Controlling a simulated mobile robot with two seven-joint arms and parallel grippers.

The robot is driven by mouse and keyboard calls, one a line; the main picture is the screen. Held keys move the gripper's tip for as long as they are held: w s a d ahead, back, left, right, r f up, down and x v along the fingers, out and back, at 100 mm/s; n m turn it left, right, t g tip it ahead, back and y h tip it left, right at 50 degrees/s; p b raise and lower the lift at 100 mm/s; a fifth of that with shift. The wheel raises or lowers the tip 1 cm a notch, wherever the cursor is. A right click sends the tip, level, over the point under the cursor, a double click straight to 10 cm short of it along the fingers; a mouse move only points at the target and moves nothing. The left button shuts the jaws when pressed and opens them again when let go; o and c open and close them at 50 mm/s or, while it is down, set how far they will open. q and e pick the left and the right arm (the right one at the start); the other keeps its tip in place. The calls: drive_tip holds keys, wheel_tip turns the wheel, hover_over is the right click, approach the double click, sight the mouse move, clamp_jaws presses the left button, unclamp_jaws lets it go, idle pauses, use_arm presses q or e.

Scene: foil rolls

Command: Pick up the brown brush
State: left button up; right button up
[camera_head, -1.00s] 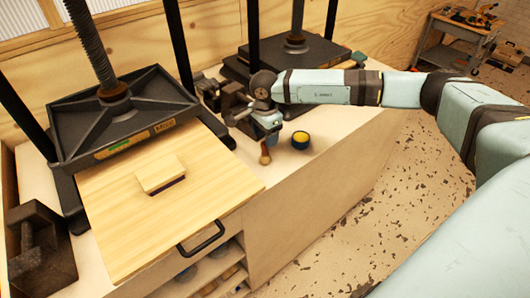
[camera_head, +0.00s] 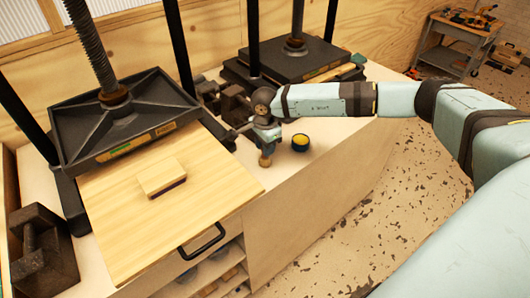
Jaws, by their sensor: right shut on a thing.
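The brown brush (camera_head: 265,160) is by the front edge of the bench top, in the middle of the view. Only its lower, tan part shows below my right gripper; the upper part is hidden by the fingers. My right gripper (camera_head: 267,148) comes down over it from above and is shut on it. I cannot tell whether the brush still touches the bench. My left gripper is not in view.
A dark round pot with yellow contents (camera_head: 300,142) stands close on the right. A black press (camera_head: 125,115) and a wooden board (camera_head: 125,220) bearing a small block (camera_head: 162,178) are on the left. Dark iron weights (camera_head: 235,103) stand behind the gripper.

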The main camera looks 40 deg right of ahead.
drive_tip(key=shift+r, duration=0.1)
wheel_tip(320, 180, up, 20)
drive_tip(key=b, duration=0.2)
idle(0.6)
